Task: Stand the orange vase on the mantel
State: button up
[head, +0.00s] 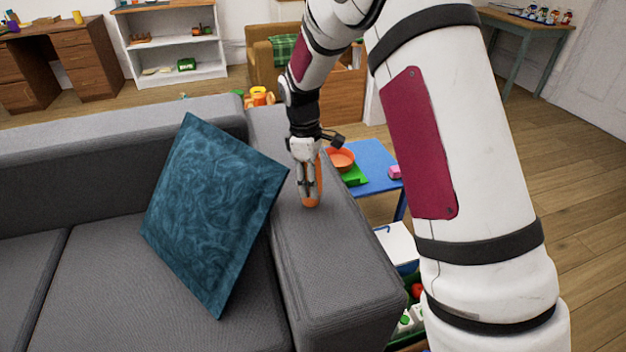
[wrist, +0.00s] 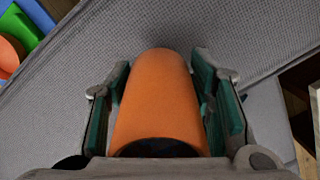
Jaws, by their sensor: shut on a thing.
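The orange vase (wrist: 158,95) is between the two finger pads of my gripper (wrist: 160,100) in the wrist view, with grey fabric behind it. In the head view my gripper (head: 310,185) points down over the sofa's right armrest (head: 330,265), with the orange vase (head: 311,203) showing at and behind the fingers. The gripper is shut on the vase. The vase looks upright. Its lower end is at or just above the armrest; I cannot tell whether it touches. The fingers hide much of it in the head view. I cannot make out a mantel in either view.
A blue cushion (head: 210,215) leans on the grey sofa (head: 110,290) left of the armrest. A small blue table (head: 375,160) with an orange bowl (head: 341,159) stands to the right. Below it is a bin of toys (head: 408,318). Wooden floor (head: 570,185) is clear at far right.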

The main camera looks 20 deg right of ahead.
jog(key=o, duration=1.4)
jog(key=shift+f, duration=0.1)
jog(key=shift+o, duration=0.2)
notch_tip(320, 180, up, 12)
jog(key=a+p, duration=0.1)
jog(key=p, duration=0.2)
jog(key=shift+w, duration=0.4)
